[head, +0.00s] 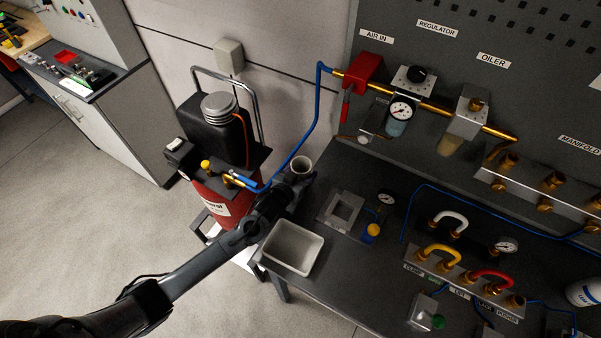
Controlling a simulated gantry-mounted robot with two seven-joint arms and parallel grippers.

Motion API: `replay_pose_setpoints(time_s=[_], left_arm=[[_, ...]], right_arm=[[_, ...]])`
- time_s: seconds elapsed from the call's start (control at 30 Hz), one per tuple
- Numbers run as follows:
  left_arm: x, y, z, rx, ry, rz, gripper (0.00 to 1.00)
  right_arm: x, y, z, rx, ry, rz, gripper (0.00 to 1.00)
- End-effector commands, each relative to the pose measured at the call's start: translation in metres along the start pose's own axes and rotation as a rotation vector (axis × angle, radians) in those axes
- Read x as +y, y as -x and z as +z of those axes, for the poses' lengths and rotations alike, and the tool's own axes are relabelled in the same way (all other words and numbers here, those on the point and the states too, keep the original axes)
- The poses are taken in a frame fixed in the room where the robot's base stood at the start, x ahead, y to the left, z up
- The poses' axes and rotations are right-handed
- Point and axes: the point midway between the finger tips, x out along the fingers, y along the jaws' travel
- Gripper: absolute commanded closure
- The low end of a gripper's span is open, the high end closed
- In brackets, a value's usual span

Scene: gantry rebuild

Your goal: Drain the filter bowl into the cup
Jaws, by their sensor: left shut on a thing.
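My left arm reaches in from the lower left. Its gripper (301,178) is shut on a small pale grey cup (302,163), held upright near the left end of the bench. The cup's inside looks empty from here. The drain at the bowl's bottom is too small to make out. My right gripper is not in view.
A white tray (293,249) sits on the bench's left corner, just below my gripper. A red and black compressor (208,183) with a blue hose (309,120) stands to the left. A square fixture (344,211) and fittings (455,262) occupy the bench.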

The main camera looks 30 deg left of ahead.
Motion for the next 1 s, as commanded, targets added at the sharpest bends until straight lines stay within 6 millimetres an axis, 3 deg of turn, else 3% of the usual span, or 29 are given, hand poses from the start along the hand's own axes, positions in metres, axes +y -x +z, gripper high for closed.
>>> replay_pose_setpoints(time_s=[1.0], left_arm=[[0.044, -0.076, -0.022, 0.001, 0.002, 0.0, 0.59]], right_arm=[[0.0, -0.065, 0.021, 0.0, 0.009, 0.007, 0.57]])
